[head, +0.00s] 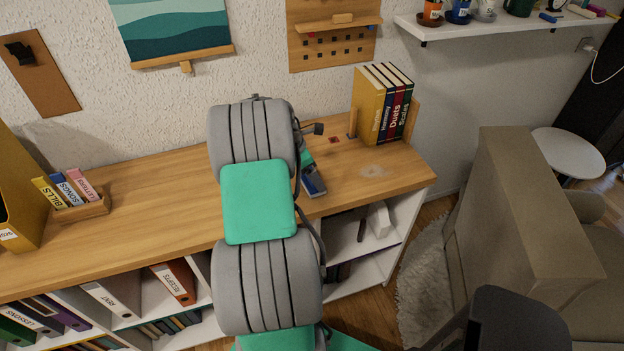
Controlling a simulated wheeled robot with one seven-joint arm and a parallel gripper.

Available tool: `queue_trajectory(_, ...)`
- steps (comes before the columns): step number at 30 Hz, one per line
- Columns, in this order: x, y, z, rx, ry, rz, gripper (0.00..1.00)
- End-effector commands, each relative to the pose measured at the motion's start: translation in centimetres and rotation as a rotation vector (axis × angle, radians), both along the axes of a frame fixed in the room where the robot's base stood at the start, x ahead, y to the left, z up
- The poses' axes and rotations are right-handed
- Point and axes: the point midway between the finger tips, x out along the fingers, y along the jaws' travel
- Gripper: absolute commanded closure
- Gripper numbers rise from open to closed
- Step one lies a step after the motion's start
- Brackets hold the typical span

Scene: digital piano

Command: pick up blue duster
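A small blue block (314,184), which looks like the blue duster, shows at the right side of my arm, over the wooden desk top (150,212). A green part shows at its upper end, and its left side is hidden by my arm. I cannot tell whether it rests on the desk or is held. My grey and green arm reaches up across the middle of the head view and hides its own end. My gripper's fingers are not visible.
Upright books (382,105) stand at the desk's back right, near a pale smudge on bare wood. A small box of booklets (80,208) is at left. A wall shelf (480,25) holds mugs. A tan cabinet-like piece (520,200) stands at right.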

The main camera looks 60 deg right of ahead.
Motion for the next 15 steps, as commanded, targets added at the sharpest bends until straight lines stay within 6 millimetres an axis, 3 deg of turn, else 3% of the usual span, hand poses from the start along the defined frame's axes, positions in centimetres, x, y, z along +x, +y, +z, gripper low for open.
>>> queue_trajectory(7,-0.09,-0.15,-0.51,-0.001,-0.001,0.0,0.11)
queue_trajectory(15,-0.07,-0.13,-0.48,-0.001,-0.001,0.0,0.32)
